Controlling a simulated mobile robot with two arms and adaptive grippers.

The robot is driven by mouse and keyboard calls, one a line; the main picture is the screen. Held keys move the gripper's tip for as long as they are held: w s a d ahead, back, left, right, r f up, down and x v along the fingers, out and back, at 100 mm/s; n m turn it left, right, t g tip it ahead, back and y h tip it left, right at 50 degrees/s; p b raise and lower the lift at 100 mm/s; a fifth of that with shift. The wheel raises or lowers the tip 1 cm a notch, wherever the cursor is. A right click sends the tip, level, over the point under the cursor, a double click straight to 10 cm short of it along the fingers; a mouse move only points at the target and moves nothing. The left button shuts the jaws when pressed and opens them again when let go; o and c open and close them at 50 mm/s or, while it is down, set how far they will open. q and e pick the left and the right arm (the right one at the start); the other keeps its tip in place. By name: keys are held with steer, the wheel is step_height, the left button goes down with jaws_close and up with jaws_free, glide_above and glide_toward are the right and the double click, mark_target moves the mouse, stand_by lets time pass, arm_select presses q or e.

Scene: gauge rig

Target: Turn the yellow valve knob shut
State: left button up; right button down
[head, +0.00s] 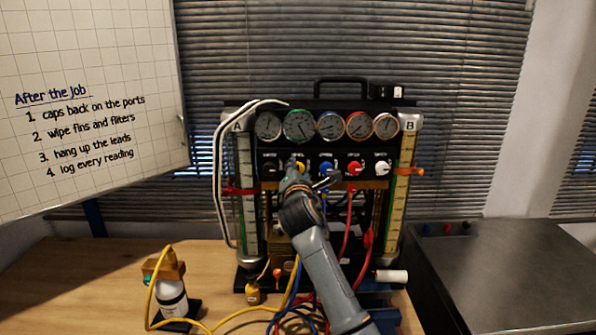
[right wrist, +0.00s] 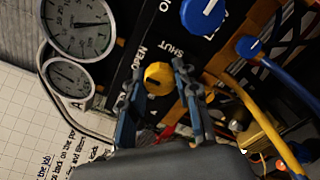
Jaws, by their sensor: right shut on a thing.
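The yellow valve knob (head: 300,167) sits in the row of knobs under the gauges on the rig's black panel, partly hidden by my gripper in the head view. In the right wrist view the yellow knob (right wrist: 158,75) lies between my fingers, beside the printed words OPEN and SHUT. I cannot tell surely where its pointer stands. My right gripper (right wrist: 156,72) is shut on the knob, with one finger on either side. In the head view my right gripper (head: 299,176) reaches the panel from below. My left gripper is not in view.
A blue knob (head: 326,168), a red knob (head: 355,168) and a white knob (head: 381,168) sit to the right. Yellow, blue and red hoses hang below the panel. A small bottle (head: 172,298) stands on the wooden bench (head: 110,262) at left. A dark cabinet (head: 500,275) stands at right.

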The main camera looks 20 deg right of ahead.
steer(key=shift+m, duration=0.4)
steer(key=m, duration=0.2)
steer(key=shift+m, duration=0.4)
steer(key=m+b, duration=0.1)
steer(key=m, duration=0.3)
steer(key=shift+f+m, duration=0.1)
steer(key=shift+m, duration=0.2)
steer(key=m+b, duration=0.1)
steer(key=m, duration=0.3)
steer(key=shift+m, duration=0.3)
steer(key=m+b, duration=0.1)
steer(key=m, duration=0.4)
steer(key=shift+b, duration=0.3)
steer(key=c, duration=1)
jaws_free()
steer(key=shift+s, duration=0.1)
